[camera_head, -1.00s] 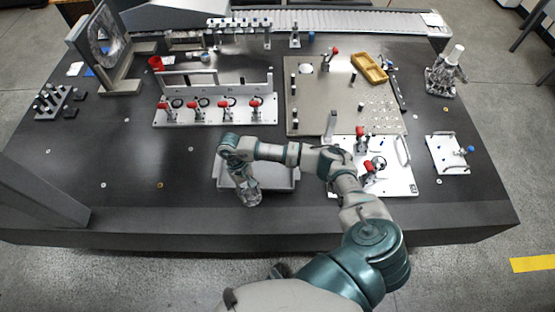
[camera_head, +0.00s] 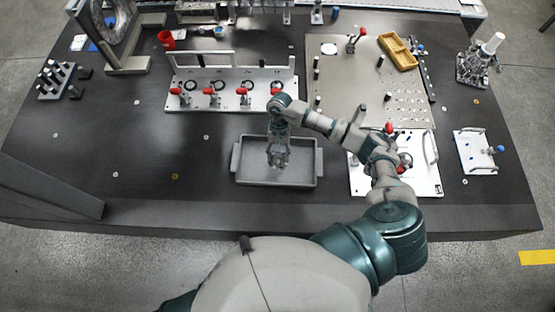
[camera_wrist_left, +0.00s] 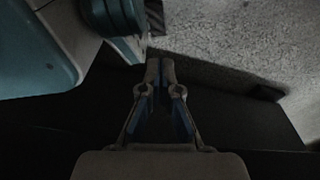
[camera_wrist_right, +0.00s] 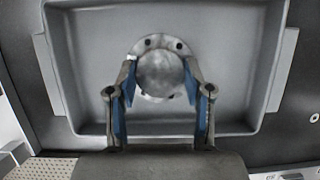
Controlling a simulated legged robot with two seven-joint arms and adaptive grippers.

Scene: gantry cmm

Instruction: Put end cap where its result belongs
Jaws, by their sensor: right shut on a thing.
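My right gripper (camera_head: 279,158) points down over the grey tray (camera_head: 304,172) near the table's front edge. In the right wrist view the gripper (camera_wrist_right: 163,82) is shut on the end cap (camera_wrist_right: 160,72), a round metal flange with small holes around its rim. The tray (camera_wrist_right: 85,75) lies behind the cap in that view, with its walls around it. I cannot tell whether the cap touches the tray floor. In the head view the cap is mostly hidden by the gripper. My left gripper (camera_wrist_left: 160,72) shows only in the left wrist view, with its fingertips together and empty.
A fixture with several red-handled clamps (camera_head: 228,98) stands behind the tray. A plate with holes (camera_head: 345,85) holds a yellow tray (camera_head: 398,52). A white clamp plate (camera_head: 425,180) lies right of the tray under my right arm.

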